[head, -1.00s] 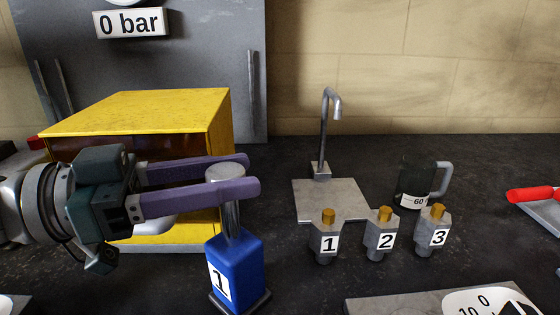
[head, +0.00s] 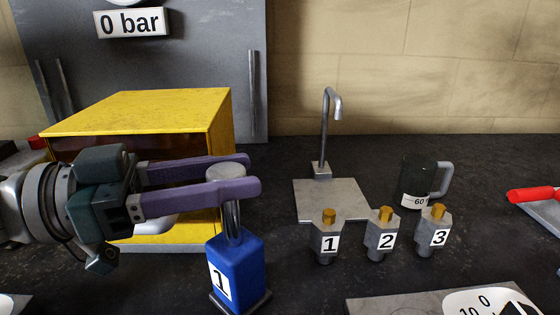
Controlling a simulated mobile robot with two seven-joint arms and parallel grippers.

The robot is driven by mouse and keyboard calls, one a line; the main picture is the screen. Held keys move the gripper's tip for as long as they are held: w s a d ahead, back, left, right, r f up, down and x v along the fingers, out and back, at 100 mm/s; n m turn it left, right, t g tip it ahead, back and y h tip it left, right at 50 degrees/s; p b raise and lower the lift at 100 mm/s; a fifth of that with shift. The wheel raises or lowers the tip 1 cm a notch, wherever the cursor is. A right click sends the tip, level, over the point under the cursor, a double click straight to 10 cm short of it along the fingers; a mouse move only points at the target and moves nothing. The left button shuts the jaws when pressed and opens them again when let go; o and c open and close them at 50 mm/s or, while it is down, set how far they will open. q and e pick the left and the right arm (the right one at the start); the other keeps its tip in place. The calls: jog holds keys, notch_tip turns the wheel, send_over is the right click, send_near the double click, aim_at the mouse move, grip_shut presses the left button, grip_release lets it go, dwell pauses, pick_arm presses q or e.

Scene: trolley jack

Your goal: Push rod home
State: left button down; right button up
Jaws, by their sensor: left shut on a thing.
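A blue block marked 1 (head: 236,268) stands upright at the front, left of centre. A shiny metal rod (head: 232,218) rises out of its top, with a wide round cap (head: 227,171) at the upper end. Part of the rod stands clear above the block. The near finger hides part of the rod. My right gripper is not in view.
A yellow open-fronted box (head: 150,113) stands behind my left gripper. Three numbered grey fittings (head: 380,240) stand to the right, before a tap on a plate (head: 318,202). A dark mug (head: 415,182) stands behind them. A grey panel reads 0 bar (head: 130,23).

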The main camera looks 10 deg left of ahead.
aim_at(231, 241)
pick_arm(q)
notch_tip(231, 241, down, 6)
jog(key=b, duration=0.3)
jog(key=shift+r, duration=0.15)
jog(key=shift+a, duration=0.1)
jog(key=c, duration=0.9)
grip_release()
jog(key=o, duration=0.5)
jog(key=shift+r, duration=0.1)
jog(key=b+v, duration=0.1)
jog(key=v, duration=0.9)
